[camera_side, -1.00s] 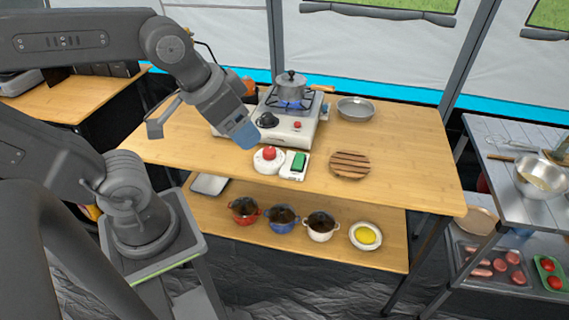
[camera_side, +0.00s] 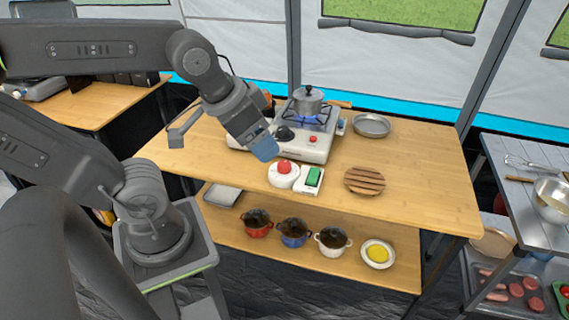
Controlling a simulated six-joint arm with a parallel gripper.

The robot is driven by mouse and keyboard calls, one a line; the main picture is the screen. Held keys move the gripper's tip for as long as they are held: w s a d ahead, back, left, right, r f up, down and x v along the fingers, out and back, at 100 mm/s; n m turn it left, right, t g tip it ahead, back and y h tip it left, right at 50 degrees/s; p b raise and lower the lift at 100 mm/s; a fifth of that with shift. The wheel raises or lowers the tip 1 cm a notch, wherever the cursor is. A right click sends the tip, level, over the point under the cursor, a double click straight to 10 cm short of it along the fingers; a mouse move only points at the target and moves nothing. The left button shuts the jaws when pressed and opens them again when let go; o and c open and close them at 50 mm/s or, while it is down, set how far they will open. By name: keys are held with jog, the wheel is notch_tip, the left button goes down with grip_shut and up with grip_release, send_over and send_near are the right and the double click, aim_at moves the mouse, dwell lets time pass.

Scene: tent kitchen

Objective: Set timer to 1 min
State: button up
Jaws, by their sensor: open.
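A round white device with a red knob (camera_side: 283,169), which looks like the timer, sits on the wooden table in front of the stove. A white device with a green top (camera_side: 313,178) is right beside it. My gripper (camera_side: 265,151) points down just above and left of the red knob in the picture, apart from it as far as I can tell. The jaws are open and empty, seen from the side, so the gap between the fingertips is hidden. Any markings on the dial are too small to read.
A camping stove (camera_side: 302,143) with a lit blue flame bears a lidded pot (camera_side: 308,101) behind the devices. A slatted wooden trivet (camera_side: 365,180) lies right, a grey plate (camera_side: 371,125) behind it. Small pots and a yellow-filled bowl stand on the shelf below.

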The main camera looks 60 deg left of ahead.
jog(key=w+a+f+n+g, duration=0.3)
jog(key=w+a+n, duration=0.1)
jog(key=w+a, duration=0.5)
jog(key=n+g, duration=0.3)
jog(key=n, duration=0.2)
send_near(284, 163)
notch_tip(284, 163, down, 10)
jog(key=shift+s+d+r, duration=0.1)
jog(key=shift+s+r, duration=0.05)
jog(key=shift+c, duration=0.4)
jog(key=c, duration=0.8)
jog(key=m, duration=0.5)
jog(key=shift+m, duration=0.3)
jog(key=shift+c, duration=0.2)
jog(key=o, duration=0.9)
